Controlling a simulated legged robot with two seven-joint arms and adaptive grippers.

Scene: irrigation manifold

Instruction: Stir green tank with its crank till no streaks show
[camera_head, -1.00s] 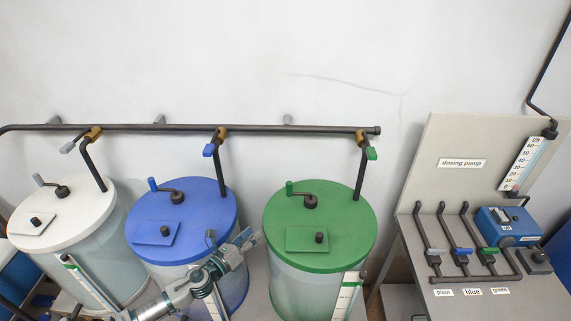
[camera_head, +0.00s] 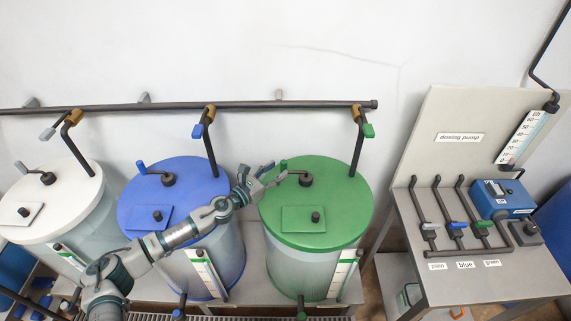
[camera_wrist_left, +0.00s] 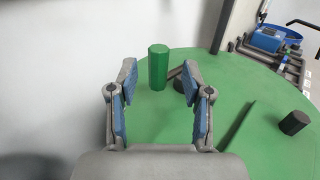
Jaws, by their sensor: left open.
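The green tank (camera_head: 318,240) stands right of the blue tank, with a green lid (camera_head: 345,200). Its crank (camera_head: 305,179) has a dark hub and arm on the lid; its upright green handle (camera_wrist_left: 158,68) shows in the left wrist view. My left gripper (camera_head: 272,174) is at the left edge of the green lid, close to the handle. In the wrist view the blue-padded fingers (camera_wrist_left: 160,90) are open, with the handle between them in the picture and a little beyond the tips. Whether streaks show in the tank is too hard to tell. My right gripper is out of view.
The blue tank (camera_head: 190,195) and white tank (camera_head: 50,205) stand to the left. A dark pipe (camera_head: 250,105) runs behind, with a green-handled valve (camera_head: 368,130) above the green tank. The dosing pump (camera_head: 503,197) bench is at right.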

